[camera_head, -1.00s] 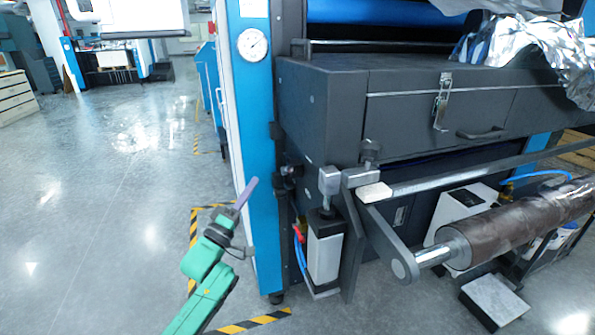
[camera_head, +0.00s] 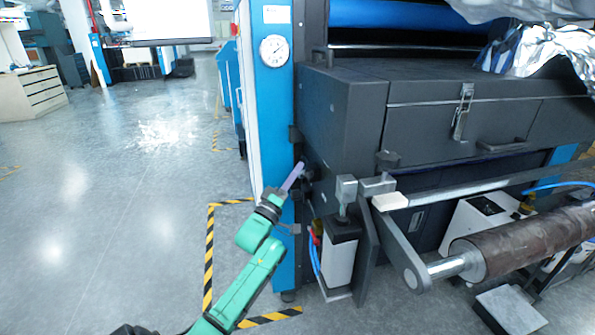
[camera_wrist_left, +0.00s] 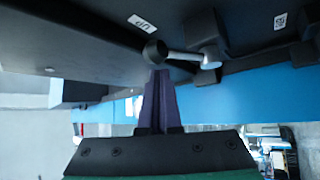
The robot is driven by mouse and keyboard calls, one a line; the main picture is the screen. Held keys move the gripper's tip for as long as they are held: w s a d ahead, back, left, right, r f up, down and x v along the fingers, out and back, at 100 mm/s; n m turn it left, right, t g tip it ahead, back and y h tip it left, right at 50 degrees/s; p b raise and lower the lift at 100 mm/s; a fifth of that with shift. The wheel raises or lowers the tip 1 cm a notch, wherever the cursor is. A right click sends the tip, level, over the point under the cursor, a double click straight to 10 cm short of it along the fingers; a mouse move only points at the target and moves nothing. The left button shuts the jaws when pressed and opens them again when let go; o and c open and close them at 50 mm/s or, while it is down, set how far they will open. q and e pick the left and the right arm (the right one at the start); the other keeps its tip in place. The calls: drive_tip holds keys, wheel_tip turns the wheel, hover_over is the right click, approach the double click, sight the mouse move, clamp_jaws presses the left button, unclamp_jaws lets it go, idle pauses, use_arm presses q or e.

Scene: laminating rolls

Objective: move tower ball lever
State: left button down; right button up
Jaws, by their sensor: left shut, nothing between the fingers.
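The ball lever shows in the left wrist view as a black ball (camera_wrist_left: 154,52) on a short metal rod (camera_wrist_left: 185,57) that runs right to a dark mount. My left gripper (camera_wrist_left: 159,73) has its purple fingers shut together, with nothing between them. Its tips appear just below the ball in that view; whether they touch it I cannot tell. In the head view my left gripper (camera_head: 298,166) points up and right at the dark fittings beside the blue machine post, where its tip partly hides the lever. My right gripper is not in view.
The blue post (camera_head: 272,120) carries a round gauge (camera_head: 274,51). To the right stand the dark machine housing (camera_head: 345,120), a clamp bracket (camera_head: 347,190) and a brown roll (camera_head: 520,240). Yellow-black tape (camera_head: 209,255) marks the floor. The floor at left is open.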

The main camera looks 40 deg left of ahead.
use_arm(q)
drive_tip(key=shift+d+f, duration=0.15)
drive_tip(key=shift+d, duration=0.15)
